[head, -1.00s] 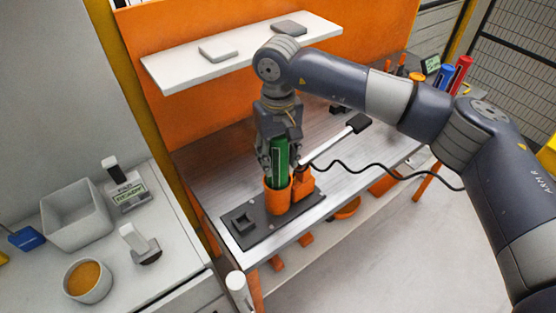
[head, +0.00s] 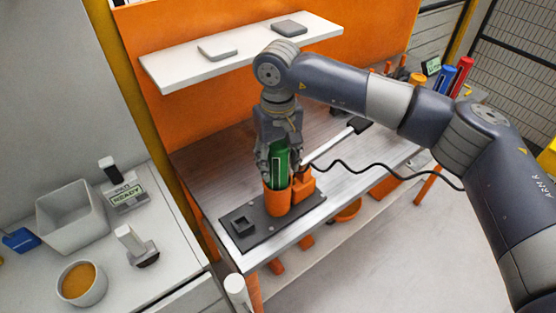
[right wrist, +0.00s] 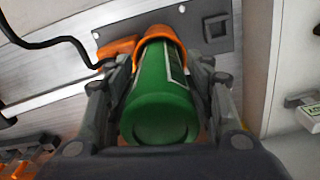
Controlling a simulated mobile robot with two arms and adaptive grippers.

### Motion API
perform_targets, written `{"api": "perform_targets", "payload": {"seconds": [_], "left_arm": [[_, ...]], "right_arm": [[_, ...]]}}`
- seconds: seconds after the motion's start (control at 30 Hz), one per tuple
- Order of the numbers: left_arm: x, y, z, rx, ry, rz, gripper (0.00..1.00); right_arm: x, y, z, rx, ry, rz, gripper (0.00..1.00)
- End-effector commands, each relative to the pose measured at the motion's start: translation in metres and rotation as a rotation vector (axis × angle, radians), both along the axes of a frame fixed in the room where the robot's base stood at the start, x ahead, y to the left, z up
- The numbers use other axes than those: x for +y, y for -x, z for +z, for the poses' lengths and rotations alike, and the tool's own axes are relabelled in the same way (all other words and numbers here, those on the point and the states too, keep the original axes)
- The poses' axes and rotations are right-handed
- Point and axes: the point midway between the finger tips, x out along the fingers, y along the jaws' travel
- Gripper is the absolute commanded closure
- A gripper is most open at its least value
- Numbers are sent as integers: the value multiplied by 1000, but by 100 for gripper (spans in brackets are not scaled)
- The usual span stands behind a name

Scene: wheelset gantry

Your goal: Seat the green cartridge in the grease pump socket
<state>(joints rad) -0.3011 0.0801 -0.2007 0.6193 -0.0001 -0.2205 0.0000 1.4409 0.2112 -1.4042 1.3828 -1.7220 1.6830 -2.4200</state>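The green cartridge (head: 279,166) stands upright with its lower end inside the orange pump socket (head: 278,199). In the right wrist view the near end of the cartridge (right wrist: 160,118) faces me, and the orange socket (right wrist: 155,36) surrounds its far part. My right gripper (head: 280,172) is over the socket, with its fingers on either side of the cartridge. The fingers look spread, with a narrow gap beside the cartridge. How deep the cartridge sits inside the socket is hidden. My left gripper is not in view.
A black cable (head: 395,177) runs right from the pump. A white shelf (head: 250,50) is behind my arm. A grey bin (head: 70,218) stands left.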

Motion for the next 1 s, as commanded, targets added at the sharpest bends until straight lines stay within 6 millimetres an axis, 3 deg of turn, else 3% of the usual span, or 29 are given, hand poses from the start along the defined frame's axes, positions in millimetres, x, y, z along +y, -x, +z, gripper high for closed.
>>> {"api": "perform_targets", "payload": {"seconds": [0.37, 0.6, 0.63, 0.7, 1.0], "left_arm": [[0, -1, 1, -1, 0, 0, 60], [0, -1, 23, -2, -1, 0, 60], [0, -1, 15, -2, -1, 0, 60], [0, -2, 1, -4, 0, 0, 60], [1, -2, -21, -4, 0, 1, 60]], "right_arm": [[0, 0, 1, 0, 0, 0, 38], [0, 0, 19, 0, -1, 0, 38], [1, -1, 19, -4, -2, 0, 38], [1, -2, 33, -9, -3, 0, 38], [1, -1, 102, -5, -1, 0, 38]]}}
